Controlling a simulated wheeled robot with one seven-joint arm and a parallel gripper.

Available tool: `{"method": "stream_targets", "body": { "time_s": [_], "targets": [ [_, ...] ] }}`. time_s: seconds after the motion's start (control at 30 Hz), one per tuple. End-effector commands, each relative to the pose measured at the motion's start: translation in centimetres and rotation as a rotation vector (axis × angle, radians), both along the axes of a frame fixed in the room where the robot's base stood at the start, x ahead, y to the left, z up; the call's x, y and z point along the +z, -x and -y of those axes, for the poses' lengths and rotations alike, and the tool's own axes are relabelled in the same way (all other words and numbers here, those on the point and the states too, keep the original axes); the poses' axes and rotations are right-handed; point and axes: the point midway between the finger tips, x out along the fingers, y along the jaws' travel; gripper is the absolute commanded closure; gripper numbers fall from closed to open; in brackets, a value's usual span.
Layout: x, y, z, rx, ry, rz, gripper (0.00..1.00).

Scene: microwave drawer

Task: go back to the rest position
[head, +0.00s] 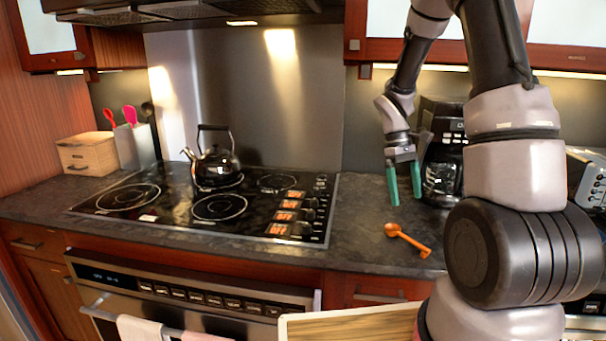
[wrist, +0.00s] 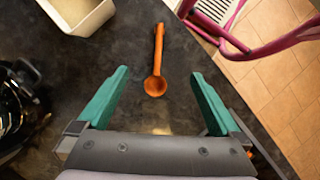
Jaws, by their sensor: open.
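My gripper (head: 404,184) hangs above the dark countertop (head: 362,215) right of the stove, its two green fingers apart and pointing down. Nothing is between the fingers. An orange spoon (head: 407,240) lies on the counter below and to the right of the gripper in the head view. In the wrist view my gripper (wrist: 158,100) is spread wide, with the orange spoon (wrist: 156,68) lying on the counter beyond the fingertips, apart from them.
A black coffee maker (head: 441,165) stands close behind the gripper. A black kettle (head: 215,165) sits on the cooktop (head: 150,215). In the wrist view, a pale container (wrist: 88,22) is at upper left and a pink-framed object (wrist: 250,48) at upper right, over the tiled floor (wrist: 285,80).

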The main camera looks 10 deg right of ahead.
Motion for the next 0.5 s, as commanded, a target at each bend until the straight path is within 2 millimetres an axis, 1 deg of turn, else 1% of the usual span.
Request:
{"method": "stream_targets", "body": {
  "time_s": [0.03,0.07,0.1,0.23,0.3,0.37,0.4,0.5],
  "targets": [
    [1.5,0.1,-0.4,-0.025,0.0,0.039,0.0],
    [2.4,0.2,-0.6,-0.043,-0.001,0.066,0.0],
    [3.8,0.4,-1.0,-0.075,-0.003,0.105,0.0],
    [8.6,1.7,-2.6,-0.193,-0.022,0.248,0.0],
    [11.0,2.7,-3.5,-0.259,-0.039,0.323,0.0],
    [12.9,3.6,-4.1,-0.314,-0.059,0.386,0.0],
    [14.1,4.3,-4.6,-0.352,-0.073,0.426,0.0],
    [17.0,6.0,-5.7,-0.447,-0.116,0.527,0.0]
  ]
}}
